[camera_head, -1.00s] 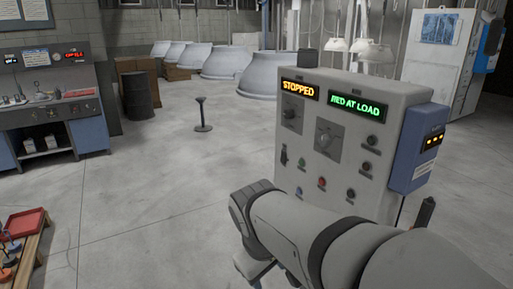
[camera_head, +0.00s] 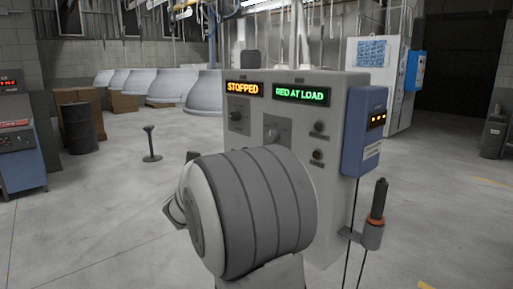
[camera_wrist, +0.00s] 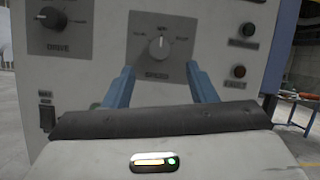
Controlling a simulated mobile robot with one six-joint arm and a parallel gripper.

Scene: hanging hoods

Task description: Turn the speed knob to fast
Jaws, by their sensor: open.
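The speed knob (camera_wrist: 158,47) is a grey round dial on a grey plate, with its white pointer line roughly upright in the wrist view. Marks around it are too small to read surely. In the head view the knob (camera_head: 272,133) shows on the control cabinet (camera_head: 338,215), just above my arm. My gripper (camera_wrist: 161,84) is open, its two blue fingers apart and empty. In the wrist view the fingertips lie below the knob, one to each side, and I see no contact. In the head view my arm hides the fingers.
A second dark knob (camera_wrist: 52,18) is to the left, with a switch (camera_wrist: 46,117) below it. Buttons (camera_wrist: 240,71) line the right side. Lit signs read "STOPPED" (camera_head: 244,89) and "RED AT LOAD" (camera_head: 301,95). A blue box (camera_head: 364,130) juts from the cabinet's right side.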

